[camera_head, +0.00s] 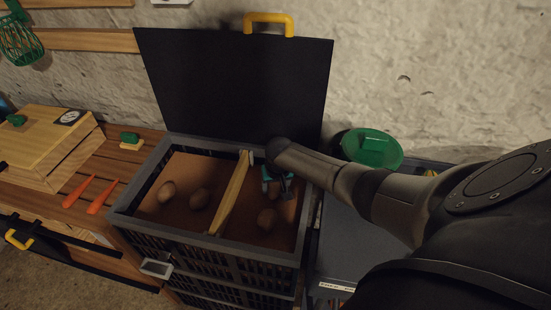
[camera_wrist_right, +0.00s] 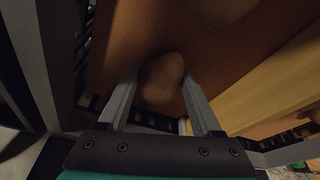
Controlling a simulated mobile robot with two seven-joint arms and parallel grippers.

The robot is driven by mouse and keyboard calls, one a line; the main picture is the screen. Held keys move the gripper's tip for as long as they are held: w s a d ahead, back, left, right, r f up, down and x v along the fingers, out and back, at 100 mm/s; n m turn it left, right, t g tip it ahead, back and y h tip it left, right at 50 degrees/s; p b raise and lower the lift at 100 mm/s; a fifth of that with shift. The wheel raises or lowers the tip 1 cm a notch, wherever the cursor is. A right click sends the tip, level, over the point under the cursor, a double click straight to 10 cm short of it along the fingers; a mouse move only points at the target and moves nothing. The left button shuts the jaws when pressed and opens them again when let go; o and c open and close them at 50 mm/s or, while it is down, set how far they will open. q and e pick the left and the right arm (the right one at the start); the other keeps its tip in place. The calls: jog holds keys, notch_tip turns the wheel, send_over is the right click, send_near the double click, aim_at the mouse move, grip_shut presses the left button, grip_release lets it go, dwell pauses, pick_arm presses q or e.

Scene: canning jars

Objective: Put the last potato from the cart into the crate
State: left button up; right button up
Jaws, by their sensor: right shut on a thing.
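The dark crate (camera_head: 215,250) stands open, with a wooden divider (camera_head: 232,195) across its brown inside. Two potatoes (camera_head: 199,198) lie in its left compartment, and one potato (camera_head: 267,219) lies in the right compartment. My right gripper (camera_head: 285,190) reaches down into the right compartment, behind that potato. In the right wrist view its two fingers are shut on a brown potato (camera_wrist_right: 162,78), low over the brown floor. The held potato is mostly hidden in the head view. Another potato (camera_wrist_right: 215,8) shows at the top edge of the wrist view. My left gripper is not in view.
The crate's black lid (camera_head: 235,85) stands open against the wall. A grey surface (camera_head: 350,240) with a green-lidded container (camera_head: 372,148) behind it is at the right. On the left bench are a wooden box (camera_head: 45,145) and orange tools (camera_head: 100,197).

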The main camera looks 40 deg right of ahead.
jog(key=shift+f, duration=0.15)
jog(key=o, duration=0.9)
jog(key=shift+s+a+r+p, duration=0.15)
jog(key=shift+r+p, duration=0.2)
jog(key=shift+r, duration=0.25)
jog(key=p+v, duration=0.5)
jog(key=v, duration=0.9)
